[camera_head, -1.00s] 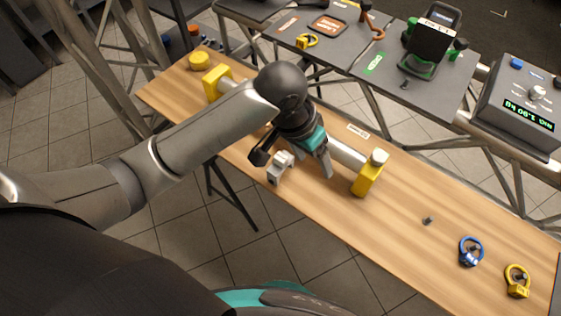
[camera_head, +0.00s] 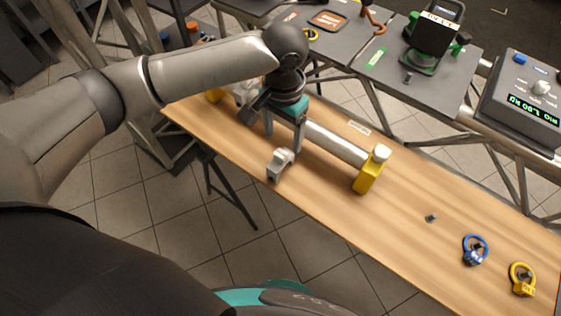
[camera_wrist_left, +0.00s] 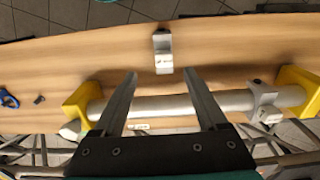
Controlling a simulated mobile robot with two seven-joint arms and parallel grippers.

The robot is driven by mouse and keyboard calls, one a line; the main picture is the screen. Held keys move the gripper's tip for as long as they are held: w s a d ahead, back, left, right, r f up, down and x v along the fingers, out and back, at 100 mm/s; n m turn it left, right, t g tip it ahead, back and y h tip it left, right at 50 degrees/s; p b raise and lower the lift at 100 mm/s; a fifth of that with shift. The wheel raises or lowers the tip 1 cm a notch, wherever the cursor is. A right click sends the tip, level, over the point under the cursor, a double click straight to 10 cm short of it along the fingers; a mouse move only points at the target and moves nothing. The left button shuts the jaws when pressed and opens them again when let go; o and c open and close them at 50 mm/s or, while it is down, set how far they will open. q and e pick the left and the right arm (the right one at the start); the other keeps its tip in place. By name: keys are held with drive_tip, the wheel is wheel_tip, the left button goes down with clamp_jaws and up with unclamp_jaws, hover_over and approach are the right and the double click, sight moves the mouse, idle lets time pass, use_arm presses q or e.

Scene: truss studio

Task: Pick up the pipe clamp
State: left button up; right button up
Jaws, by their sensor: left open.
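A small light-grey pipe clamp (camera_head: 280,164) stands on the wooden table near its front edge. It also shows in the left wrist view (camera_wrist_left: 162,52), just beyond the fingertips and roughly centred between them. My left gripper (camera_head: 283,141) is open and empty, pointing down just behind the clamp in the head view. In the left wrist view its two fingers (camera_wrist_left: 160,74) are spread wide and do not touch the clamp. My right gripper is not in view.
A grey pipe (camera_head: 335,143) lies on yellow supports (camera_head: 369,173) close to my left fingers. A second grey clamp (camera_wrist_left: 266,103) sits on the pipe. A blue ring clamp (camera_head: 475,250) and a yellow one (camera_head: 522,279) lie at the right. The table between is mostly clear.

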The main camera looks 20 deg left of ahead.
sight(280, 153)
use_arm(q)
wheel_tip(280, 153, down, 3)
drive_tip(key=shift+r, duration=0.1)
drive_tip(key=f, duration=0.1)
drive_tip(key=f+b, duration=0.1)
drive_tip(key=f, duration=0.1)
drive_tip(key=f+b, duration=0.1)
drive_tip(key=f, duration=0.1)
drive_tip(key=shift+w+a+f, duration=0.15)
drive_tip(key=shift+a, duration=0.15)
clamp_jaws()
idle(0.4)
